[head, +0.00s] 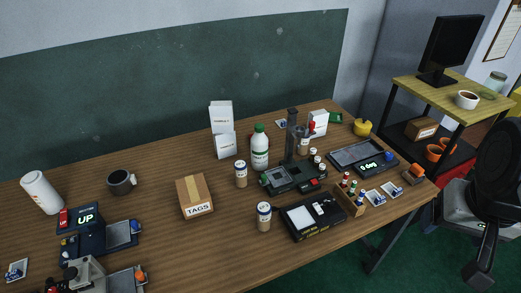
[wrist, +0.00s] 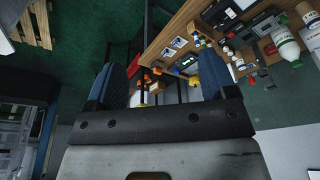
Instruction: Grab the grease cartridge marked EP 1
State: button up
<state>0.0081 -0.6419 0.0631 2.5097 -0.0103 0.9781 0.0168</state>
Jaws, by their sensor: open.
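Two similar canisters with pale bodies, dark bands and light caps stand upright on the wooden table (head: 155,226). One canister (head: 241,175) is near the middle, left of a white bottle with a green cap (head: 260,148). The other canister (head: 264,217) is closer to the front edge. Their print is too small to read, so I cannot tell which is marked EP 1. My gripper (wrist: 160,70) shows in the wrist view, its two blue fingers wide apart with nothing between them. It is away from the table items, which appear tilted at the upper right there.
A TAGS box (head: 196,196) is left of the canisters. A black light box (head: 313,218), a dark device (head: 292,177) and a small wooden rack (head: 349,199) crowd their right. Bare tabletop lies around the TAGS box. A dark chair (head: 497,165) stands at the right.

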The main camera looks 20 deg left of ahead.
jog(key=w+a+r+n+t+h, duration=0.1)
jog(key=w+a+r+t, duration=0.15)
jog(key=w, duration=0.65)
jog(key=w+a+r+n+t, duration=0.1)
jog(key=w+r+t, duration=0.25)
jog(key=w, duration=0.55)
jog(key=w+a+r+n+t+y, duration=0.3)
jog(key=w+a, duration=0.6)
jog(key=a, duration=0.2)
jog(key=n+g+y, duration=0.9)
jog(key=n+y, duration=0.2)
send_over(245, 167)
jog(key=s+d, duration=0.1)
jog(key=d, duration=0.4)
notch_tip(245, 167, down, 6)
notch_tip(245, 167, down, 30)
jog(key=shift+s+f, duration=0.1)
jog(key=shift+f, duration=0.1)
